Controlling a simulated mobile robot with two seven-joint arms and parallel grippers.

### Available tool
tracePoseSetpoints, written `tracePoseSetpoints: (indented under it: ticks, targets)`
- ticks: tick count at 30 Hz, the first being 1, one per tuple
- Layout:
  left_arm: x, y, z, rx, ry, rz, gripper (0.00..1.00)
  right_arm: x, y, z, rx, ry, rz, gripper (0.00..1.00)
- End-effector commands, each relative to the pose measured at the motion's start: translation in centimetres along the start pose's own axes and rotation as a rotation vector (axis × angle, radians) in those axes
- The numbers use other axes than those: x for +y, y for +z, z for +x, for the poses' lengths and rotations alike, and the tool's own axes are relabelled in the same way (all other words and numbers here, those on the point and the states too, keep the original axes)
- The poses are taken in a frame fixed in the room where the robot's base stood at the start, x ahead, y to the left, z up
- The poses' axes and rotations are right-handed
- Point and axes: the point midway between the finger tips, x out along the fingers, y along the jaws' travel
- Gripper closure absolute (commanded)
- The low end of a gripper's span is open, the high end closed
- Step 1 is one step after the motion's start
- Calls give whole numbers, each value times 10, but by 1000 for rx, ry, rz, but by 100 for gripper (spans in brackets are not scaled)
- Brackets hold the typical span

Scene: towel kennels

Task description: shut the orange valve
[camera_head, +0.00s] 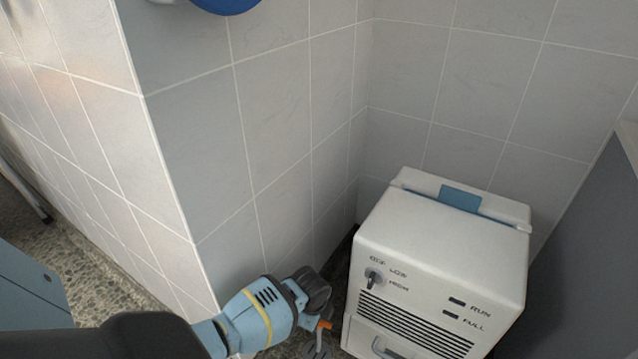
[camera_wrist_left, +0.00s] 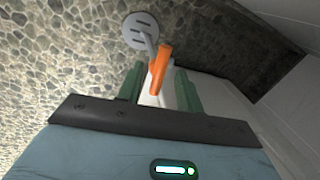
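The orange valve handle (camera_wrist_left: 160,68) sits on a grey stem above a round grey slotted plate (camera_wrist_left: 135,30) at the floor. In the head view the orange handle (camera_head: 325,325) shows small at the bottom, just below my left gripper (camera_head: 314,298). In the left wrist view the green fingers of my left gripper (camera_wrist_left: 159,92) are spread apart. The handle appears between or just beyond their tips, with a gap on each side. I cannot tell whether it touches either finger. My right gripper is not in view.
A white machine (camera_head: 440,250) with a knob, vents and a blue top latch stands close right of my left gripper. A tiled wall corner (camera_head: 230,150) rises behind and left of it. A grey panel (camera_head: 590,240) stands at the right. Speckled floor (camera_head: 105,285) lies open at the left.

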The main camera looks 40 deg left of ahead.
Motion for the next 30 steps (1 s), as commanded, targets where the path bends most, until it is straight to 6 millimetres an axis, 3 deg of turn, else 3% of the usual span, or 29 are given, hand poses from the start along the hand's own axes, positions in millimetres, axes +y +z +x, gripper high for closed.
tracePoseSetpoints:
  ticks: [11,20,30]
  targets:
    - [0,0,5,0,-1,0,64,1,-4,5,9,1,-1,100]
    - [0,0,5,0,-1,0,100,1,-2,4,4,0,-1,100]
    - [-1,1,4,21,0,114,100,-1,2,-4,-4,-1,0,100]
